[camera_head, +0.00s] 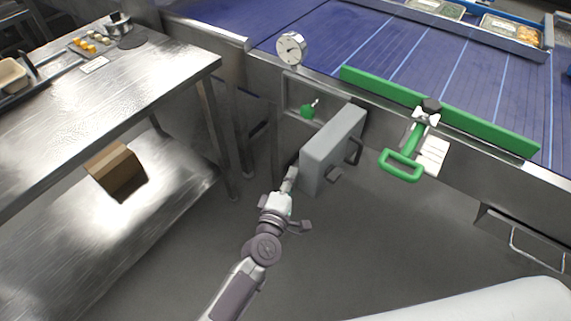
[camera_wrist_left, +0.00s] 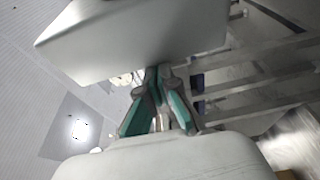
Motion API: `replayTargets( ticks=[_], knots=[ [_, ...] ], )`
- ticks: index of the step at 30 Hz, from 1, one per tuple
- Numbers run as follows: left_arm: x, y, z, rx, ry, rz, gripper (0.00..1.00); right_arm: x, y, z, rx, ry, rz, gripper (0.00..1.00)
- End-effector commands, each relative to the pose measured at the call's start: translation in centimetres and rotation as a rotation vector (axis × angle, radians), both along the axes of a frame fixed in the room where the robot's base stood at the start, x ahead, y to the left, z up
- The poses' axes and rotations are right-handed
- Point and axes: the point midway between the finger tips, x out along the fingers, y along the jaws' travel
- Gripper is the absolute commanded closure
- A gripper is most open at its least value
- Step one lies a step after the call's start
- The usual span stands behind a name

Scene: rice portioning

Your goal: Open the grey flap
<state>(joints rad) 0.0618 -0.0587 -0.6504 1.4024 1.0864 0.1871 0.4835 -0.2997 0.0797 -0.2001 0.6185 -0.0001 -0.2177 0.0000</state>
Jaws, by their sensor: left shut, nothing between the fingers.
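The grey flap (camera_head: 325,155) stands swung out from the conveyor's side, with a dark handle on its right face. The recess (camera_head: 297,95) beside it is uncovered and shows a green knob (camera_head: 307,112). My left gripper (camera_head: 291,176) is shut and empty, close to the flap's near left edge; I cannot tell whether it touches. In the left wrist view the gripper (camera_wrist_left: 158,76) has its fingertips together near a large pale slab, probably the flap (camera_wrist_left: 135,38). My right gripper is not in view.
A round gauge (camera_head: 291,48) sits above the recess. A green handle (camera_head: 402,166) and a green bar (camera_head: 440,110) are to the right of the flap. A steel table (camera_head: 110,100) stands at the left, with a cardboard box (camera_head: 116,170) on its lower shelf. Floor right of the flap is clear.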

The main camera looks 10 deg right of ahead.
Motion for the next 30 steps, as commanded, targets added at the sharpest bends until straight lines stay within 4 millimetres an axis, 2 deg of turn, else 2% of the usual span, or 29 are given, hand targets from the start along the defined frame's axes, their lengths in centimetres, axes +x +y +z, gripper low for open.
replayTargets(
  ticks=[12, 30],
  knots=[
    [-1.01, -0.77, 0.0, 0.003, 0.002, 0.05, 1.0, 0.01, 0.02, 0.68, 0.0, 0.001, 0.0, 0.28],
    [-0.47, -0.36, -0.03, 0.003, 0.0, 0.053, 1.0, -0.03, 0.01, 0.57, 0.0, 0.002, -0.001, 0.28]
  ],
)
